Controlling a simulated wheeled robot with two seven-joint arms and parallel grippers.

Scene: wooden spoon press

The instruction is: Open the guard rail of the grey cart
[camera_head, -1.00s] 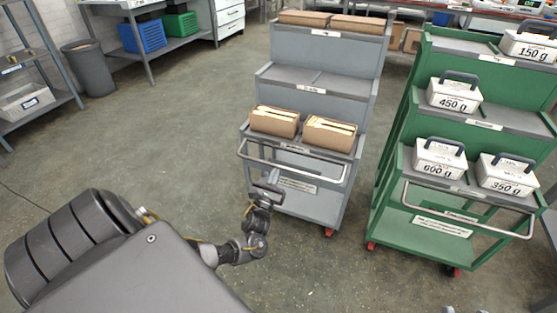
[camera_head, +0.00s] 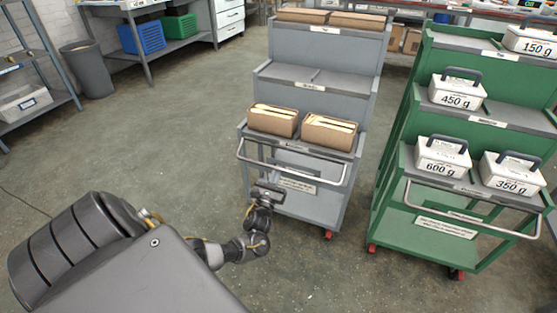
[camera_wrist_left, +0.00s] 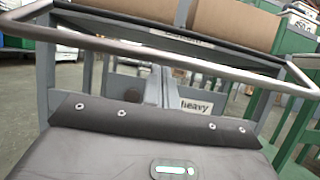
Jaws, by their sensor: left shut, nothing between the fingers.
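The grey cart (camera_head: 367,95) has three shelf levels and stands in the middle of the head view. Its guard rail (camera_head: 297,173) is a silver bar across the front of the lowest loaded shelf. My left gripper (camera_head: 265,160) is shut and empty, close at the cart's front, below the left half of the rail. In the left wrist view the rail (camera_wrist_left: 190,63) crosses above the dark gripper body. The shut fingers (camera_wrist_left: 158,85) point at the cart beneath it; I cannot tell whether they touch the rail. My right gripper is out of view.
Brown boxes (camera_head: 328,131) fill the shelf behind the rail; more lie on the top shelf. A green cart (camera_head: 392,215) with labelled white weight boxes (camera_head: 441,158) stands close on the right. The floor left of the grey cart is clear.

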